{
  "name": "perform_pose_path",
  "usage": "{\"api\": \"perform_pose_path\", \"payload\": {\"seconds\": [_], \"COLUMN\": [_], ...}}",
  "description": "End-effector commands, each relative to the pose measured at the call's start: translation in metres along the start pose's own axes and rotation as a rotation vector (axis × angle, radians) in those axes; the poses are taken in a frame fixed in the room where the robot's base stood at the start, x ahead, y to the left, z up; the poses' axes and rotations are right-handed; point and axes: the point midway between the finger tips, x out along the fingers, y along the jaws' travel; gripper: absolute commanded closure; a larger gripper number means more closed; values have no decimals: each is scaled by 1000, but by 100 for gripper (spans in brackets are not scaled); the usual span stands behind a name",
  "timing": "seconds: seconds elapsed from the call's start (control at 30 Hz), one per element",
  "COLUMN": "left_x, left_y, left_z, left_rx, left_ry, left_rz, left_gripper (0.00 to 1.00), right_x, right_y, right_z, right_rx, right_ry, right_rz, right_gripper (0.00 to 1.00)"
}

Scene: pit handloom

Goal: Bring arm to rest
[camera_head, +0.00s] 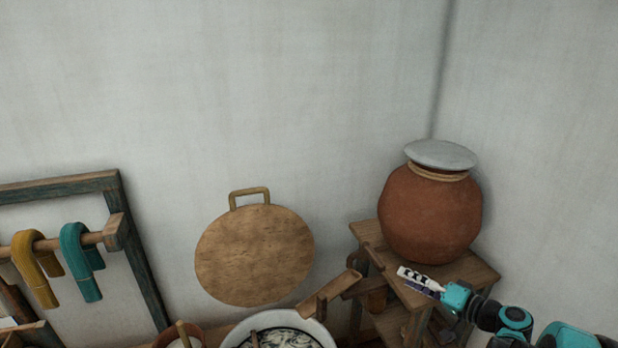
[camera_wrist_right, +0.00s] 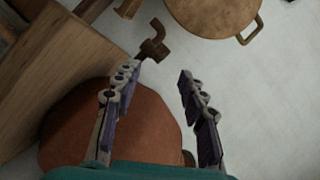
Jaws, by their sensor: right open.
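My right arm comes in from the lower right in the head view. Its gripper (camera_head: 420,282) is in front of the wooden stand and below the clay pot. In the right wrist view the two fingers of the right gripper (camera_wrist_right: 158,85) are spread apart with nothing between them. The clay pot (camera_head: 430,210) stands on the stand (camera_head: 482,268) with a grey lid (camera_head: 441,154) on top. The pot also fills the lower part of the wrist view (camera_wrist_right: 75,135), behind the fingers. My left gripper is not in view.
A round wooden board (camera_head: 255,255) with a handle is against the wall. A white basin (camera_head: 305,325) with dark contents stands at the bottom centre. At left, a wooden frame (camera_head: 145,255) carries a yellow skein (camera_head: 35,268) and a teal skein (camera_head: 80,262). The upper wall area is clear.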

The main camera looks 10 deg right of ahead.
Motion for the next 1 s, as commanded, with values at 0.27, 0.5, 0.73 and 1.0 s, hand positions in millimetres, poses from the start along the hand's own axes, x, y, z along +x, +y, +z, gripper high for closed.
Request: {"api": "perform_pose_path", "payload": {"seconds": [0.27, 0.5, 0.73, 1.0], "left_x": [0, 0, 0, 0], "left_y": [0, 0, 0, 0], "left_z": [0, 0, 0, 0], "left_rx": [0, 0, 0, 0], "left_ry": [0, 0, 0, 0], "left_rz": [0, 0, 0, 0], "left_gripper": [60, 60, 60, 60], "right_x": [28, 7, -38, -63], "right_y": [-49, -83, -91, -90], "right_z": [84, 182, 237, 250], "right_rx": [-59, -250, -508, -676], "right_ry": [-210, -387, -440, -427], "right_rz": [205, 470, 648, 717], "right_gripper": [58, 58, 58, 58]}}
